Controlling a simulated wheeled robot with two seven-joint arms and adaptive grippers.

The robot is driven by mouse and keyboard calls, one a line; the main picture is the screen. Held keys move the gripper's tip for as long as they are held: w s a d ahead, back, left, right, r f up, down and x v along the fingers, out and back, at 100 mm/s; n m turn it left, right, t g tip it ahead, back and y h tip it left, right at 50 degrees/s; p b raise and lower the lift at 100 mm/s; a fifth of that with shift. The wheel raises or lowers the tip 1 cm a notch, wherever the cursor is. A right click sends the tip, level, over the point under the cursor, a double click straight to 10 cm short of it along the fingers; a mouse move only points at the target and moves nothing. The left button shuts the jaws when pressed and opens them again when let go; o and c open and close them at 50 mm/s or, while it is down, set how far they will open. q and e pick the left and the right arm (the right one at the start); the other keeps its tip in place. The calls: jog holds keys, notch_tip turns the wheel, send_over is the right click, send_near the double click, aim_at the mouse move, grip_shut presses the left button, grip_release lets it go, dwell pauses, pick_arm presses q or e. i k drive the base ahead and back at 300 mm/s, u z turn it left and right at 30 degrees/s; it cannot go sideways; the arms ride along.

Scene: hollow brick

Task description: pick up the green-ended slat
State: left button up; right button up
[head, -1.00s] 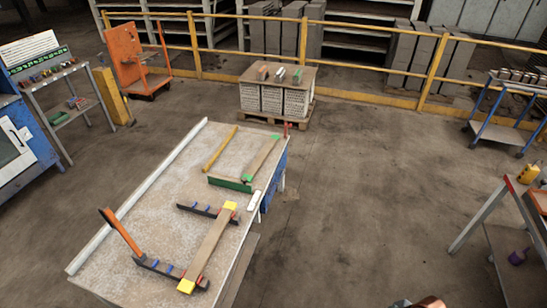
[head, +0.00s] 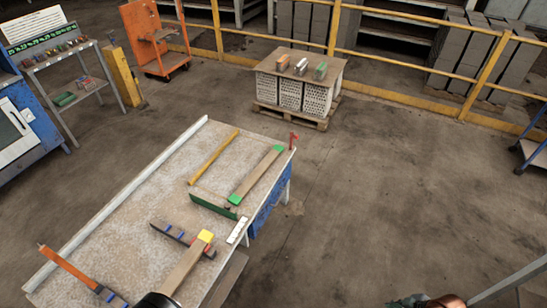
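The green-ended slat (head: 257,173) is a flat wooden strip with a green cap at each end. It lies slanted on the right part of the worktable (head: 125,205), its near end by a dark green-sided bar (head: 212,204). I cannot tell whether the slat rests on that bar. A yellow-ended slat (head: 183,268) lies nearer to me. A dark rounded shape at the bottom edge covers its near end; it may be part of my arm. No fingertips of either gripper show.
A yellow bar (head: 213,157) lies left of the green-ended slat. A dark rack with blue marks (head: 180,238) and an orange-handled tool (head: 70,268) lie nearer. A brick-laden pallet (head: 300,92) stands beyond the table. The floor right of the table is clear.

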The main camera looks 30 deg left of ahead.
aim_at(237, 197)
jog(key=i, duration=2.6)
jog(key=u, duration=3.2)
jog(key=i, duration=0.5)
